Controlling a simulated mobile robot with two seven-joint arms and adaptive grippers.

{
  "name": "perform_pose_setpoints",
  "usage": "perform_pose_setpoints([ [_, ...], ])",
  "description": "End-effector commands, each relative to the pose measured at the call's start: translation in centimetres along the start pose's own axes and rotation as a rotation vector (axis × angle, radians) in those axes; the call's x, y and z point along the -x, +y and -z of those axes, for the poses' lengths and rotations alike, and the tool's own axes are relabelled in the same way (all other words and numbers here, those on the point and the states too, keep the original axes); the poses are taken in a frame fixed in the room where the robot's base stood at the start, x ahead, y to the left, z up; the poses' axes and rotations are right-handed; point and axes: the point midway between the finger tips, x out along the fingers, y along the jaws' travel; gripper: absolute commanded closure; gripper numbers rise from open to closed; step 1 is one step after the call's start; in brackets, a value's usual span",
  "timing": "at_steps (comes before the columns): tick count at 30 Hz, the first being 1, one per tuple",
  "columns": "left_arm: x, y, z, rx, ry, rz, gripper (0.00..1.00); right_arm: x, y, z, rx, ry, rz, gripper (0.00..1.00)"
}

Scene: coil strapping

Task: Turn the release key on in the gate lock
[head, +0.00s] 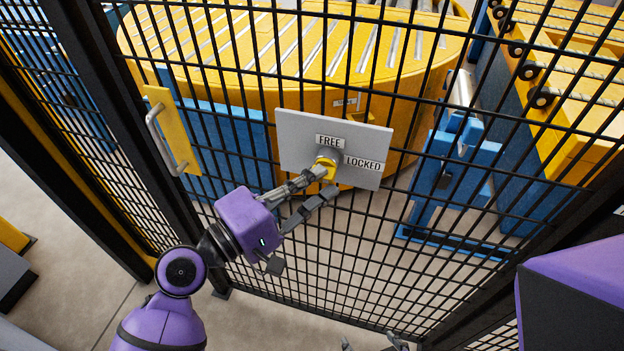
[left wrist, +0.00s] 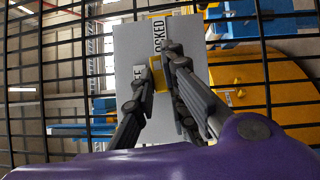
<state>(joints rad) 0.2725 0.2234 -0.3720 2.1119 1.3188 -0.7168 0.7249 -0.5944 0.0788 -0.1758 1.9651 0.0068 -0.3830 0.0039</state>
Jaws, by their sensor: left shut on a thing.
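The gate lock is a grey plate (head: 290,145) on the black mesh gate, with a FREE label (head: 330,141) above its middle and a LOCKED label (head: 363,164) to the right. The yellow release key (head: 326,163) sits at the lock's centre. My left gripper (head: 326,178) reaches up from the lower left and is shut on the key. In the left wrist view the key (left wrist: 158,75) shows between the two fingers, which partly cover it and the labels. The key's exact pointing is hard to tell. Two fingertips of my right gripper (head: 372,344) show apart at the bottom edge.
A yellow plate with a metal pull handle (head: 170,140) is on the gate left of the lock. Behind the mesh stand a yellow round roller table (head: 415,75), blue stands (head: 450,170) and a yellow conveyor (head: 570,125). The floor in front is clear.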

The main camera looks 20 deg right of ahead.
Motion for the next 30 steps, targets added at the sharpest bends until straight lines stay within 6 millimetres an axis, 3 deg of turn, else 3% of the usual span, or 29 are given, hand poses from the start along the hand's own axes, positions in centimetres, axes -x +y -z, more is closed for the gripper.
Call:
perform_pose_setpoints([
  [30,-0.1,0.5,-0.1,-0.181,-0.002,0.119,1.0,0.9,0.0,6.3,0.001,0.102,0.0,0.22],
])
